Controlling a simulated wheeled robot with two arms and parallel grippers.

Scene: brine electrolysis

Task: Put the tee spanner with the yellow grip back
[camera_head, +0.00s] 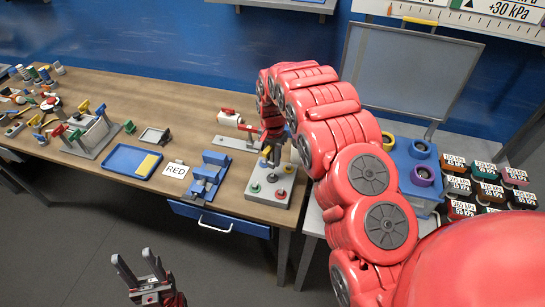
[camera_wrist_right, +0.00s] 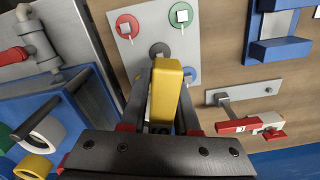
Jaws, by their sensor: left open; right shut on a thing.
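The tee spanner's yellow grip (camera_wrist_right: 165,92) is between the fingers of my right gripper (camera_wrist_right: 163,115). In the head view my right gripper (camera_head: 272,148) is low over the pale plate (camera_head: 262,196) near the table's front edge. The plate also shows in the right wrist view (camera_wrist_right: 145,20), with red, green and dark round fittings. The grip hides the spanner's lower end in the wrist view, so I cannot tell whether it touches a fitting. My left gripper (camera_head: 140,281) is open and empty over the floor in front of the table.
A blue stepped holder (camera_head: 207,178), a card reading RED (camera_head: 175,170) and a blue tray (camera_head: 120,161) lie left of the plate. A red-handled valve piece (camera_head: 237,124) stands behind it. A blue block with round fittings (camera_head: 415,165) is to the right.

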